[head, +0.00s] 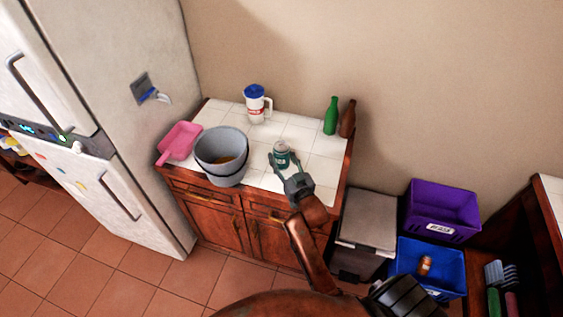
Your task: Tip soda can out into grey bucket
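The soda can (281,149), green with a pale top, is upright at the middle of the white-tiled counter. The grey bucket (222,168) stands to its left on the same counter, with something orange-brown inside. My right gripper (283,166) reaches up to the can from the front, with its fingers at the can's lower sides. I cannot tell whether they grip it or whether the can touches the tiles. My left gripper is not in view.
A pink dustpan-like scoop (180,141) lies left of the bucket. A white jug with a blue lid (256,104) stands behind. A green bottle (331,116) and a brown bottle (347,119) stand at the back right. Blue (430,262) and purple (441,208) bins are right.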

